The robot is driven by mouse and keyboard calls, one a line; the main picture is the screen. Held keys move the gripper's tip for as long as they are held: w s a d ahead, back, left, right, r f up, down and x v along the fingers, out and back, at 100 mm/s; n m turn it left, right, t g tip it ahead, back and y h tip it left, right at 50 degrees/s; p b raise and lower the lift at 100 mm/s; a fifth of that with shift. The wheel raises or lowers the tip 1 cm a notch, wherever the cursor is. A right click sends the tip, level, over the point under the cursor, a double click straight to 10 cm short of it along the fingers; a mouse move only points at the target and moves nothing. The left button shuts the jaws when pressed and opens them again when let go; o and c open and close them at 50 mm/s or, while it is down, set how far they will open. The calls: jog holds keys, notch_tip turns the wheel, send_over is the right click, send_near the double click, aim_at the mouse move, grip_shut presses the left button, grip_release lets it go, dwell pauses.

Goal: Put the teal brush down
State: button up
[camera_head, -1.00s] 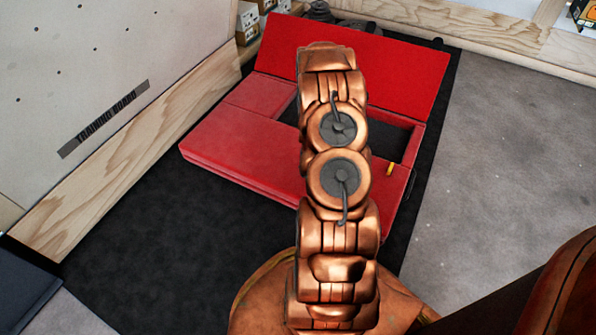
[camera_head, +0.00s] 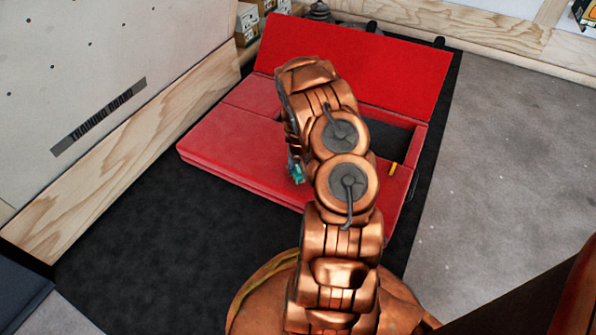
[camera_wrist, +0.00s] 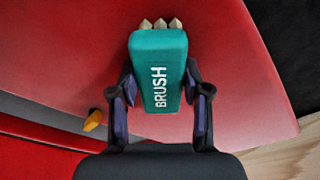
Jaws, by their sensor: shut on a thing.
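The teal brush (camera_wrist: 163,75) is a block with white "BRUSH" lettering and pale bristle tufts at its far end. My gripper (camera_wrist: 161,92) is shut on its sides, one dark finger on each side, in the wrist view. A red surface of the box lies behind the brush; I cannot tell the gap between them. In the head view, a small bit of the brush (camera_head: 296,172) shows at the left of my arm, over the front part of the red box (camera_head: 225,150). My arm hides the rest of it.
The red box has a raised lid (camera_head: 400,68) and a dark opening, partly behind my arm. A small yellow piece (camera_head: 393,169) is at its right edge and shows in the wrist view (camera_wrist: 93,120). The dark mat (camera_head: 130,240) is clear; a wooden-edged board (camera_head: 110,80) stands left.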

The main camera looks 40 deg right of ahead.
aim_at(299, 172)
jog(key=shift+f, duration=0.2)
jog(key=o, duration=1.1)
jog(key=shift+r, duration=0.1)
notch_tip(299, 172, up, 12)
jog(key=s+p, duration=0.2)
jog(key=p, duration=0.2)
jog(key=s+a+r+n+g+y, duration=0.1)
jog(key=s+a+r, duration=0.1)
jog(key=a+r, duration=0.9)
jog(key=s+a+r+n+g+y, duration=0.1)
jog(key=s+a+r+n, duration=0.1)
jog(key=a+r, duration=0.9)
jog(key=s+a+r+n+g, duration=0.1)
jog(key=s+a+r, duration=0.2)
jog(key=s+a, duration=0.2)
jog(key=s+a+r+n+g, duration=0.1)
jog(key=s+a, duration=0.4)
jog(key=s, duration=0.6)
jog(key=s+a+r+g+h, duration=0.1)
jog(key=s+a+r, duration=0.3)
jog(key=s, duration=0.4)
jog(key=shift+a+r+n, duration=0.35)
jog(key=shift+a+n, duration=0.05)
jog(key=shift+a, duration=0.2)
